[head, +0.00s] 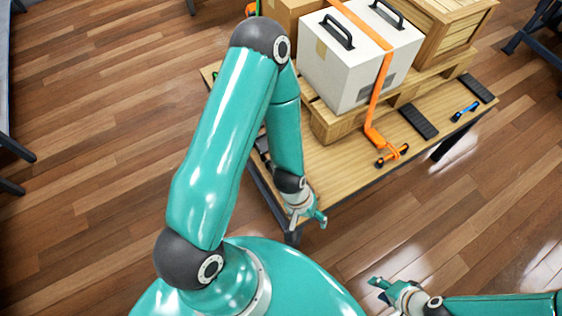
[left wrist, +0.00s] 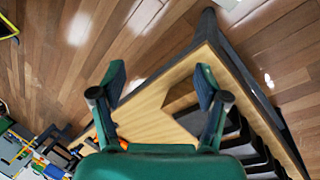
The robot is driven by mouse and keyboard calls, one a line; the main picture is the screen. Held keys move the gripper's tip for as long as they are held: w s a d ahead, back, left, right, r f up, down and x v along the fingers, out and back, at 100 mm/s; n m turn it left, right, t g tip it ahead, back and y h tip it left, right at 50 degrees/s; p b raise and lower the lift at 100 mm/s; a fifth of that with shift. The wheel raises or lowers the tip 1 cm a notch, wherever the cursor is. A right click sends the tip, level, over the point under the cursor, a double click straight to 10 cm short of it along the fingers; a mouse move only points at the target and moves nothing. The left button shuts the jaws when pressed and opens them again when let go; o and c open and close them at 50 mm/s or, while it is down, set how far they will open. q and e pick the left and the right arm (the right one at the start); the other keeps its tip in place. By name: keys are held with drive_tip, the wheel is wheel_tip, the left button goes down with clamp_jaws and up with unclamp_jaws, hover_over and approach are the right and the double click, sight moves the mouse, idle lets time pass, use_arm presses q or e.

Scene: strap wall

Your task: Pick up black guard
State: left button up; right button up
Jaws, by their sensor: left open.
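One black guard (head: 419,121) lies flat on the wooden table right of the white box, and another black guard (head: 477,88) lies near the table's far right corner. In the left wrist view, several dark slabs (left wrist: 236,140) that look like guards sit in a row near the table edge, partly hidden by my gripper. My left gripper (head: 309,219) is open and empty at the table's near edge; its spread fingers also show in the left wrist view (left wrist: 160,84). My right gripper (head: 385,287) is low at the front, off the table; its opening is unclear.
A white box (head: 345,75) with black handles stands on a wooden pallet (head: 335,122), under an orange strap (head: 380,88). An orange ratchet (head: 391,155) and a blue ratchet (head: 465,110) lie on the table (head: 345,168). A wooden crate (head: 455,35) stands behind.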

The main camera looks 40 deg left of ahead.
use_arm(q)
drive_tip(key=o, duration=0.3)
drive_tip(key=a+r+n, duration=0.1)
drive_tip(key=a+n, duration=0.3)
drive_tip(key=w+a+r+n+y, duration=0.1)
drive_tip(key=a+r+n, duration=0.1)
drive_tip(key=n, duration=0.3)
drive_tip(key=w+a+r+n+t+b, duration=0.1)
drive_tip(key=a+n, duration=0.3)
drive_tip(key=a, duration=0.1)
drive_tip(key=shift+w+a+r+n, duration=0.2)
drive_tip(key=shift+a+r+n, duration=0.1)
drive_tip(key=shift+r, duration=0.05)
drive_tip(key=a+r+n+t+y+b, duration=0.1)
drive_tip(key=a+r+n, duration=0.2)
drive_tip(key=a+n, duration=0.3)
drive_tip(key=a+r+n+t, duration=0.1)
drive_tip(key=a+r+n, duration=0.25)
drive_tip(key=n, duration=0.45)
drive_tip(key=b+x, duration=0.2)
drive_tip(key=x, duration=0.1)
drive_tip(key=b+x, duration=0.6)
drive_tip(key=x, duration=0.1)
drive_tip(key=shift+w, duration=0.35)
drive_tip(key=shift+w+b+x, duration=0.15)
drive_tip(key=shift+b+x, duration=0.95)
drive_tip(key=shift+x, duration=0.4)
drive_tip(key=shift+w+b+x, duration=0.15)
drive_tip(key=shift+b+x, duration=0.95)
drive_tip(key=shift+x, duration=0.45)
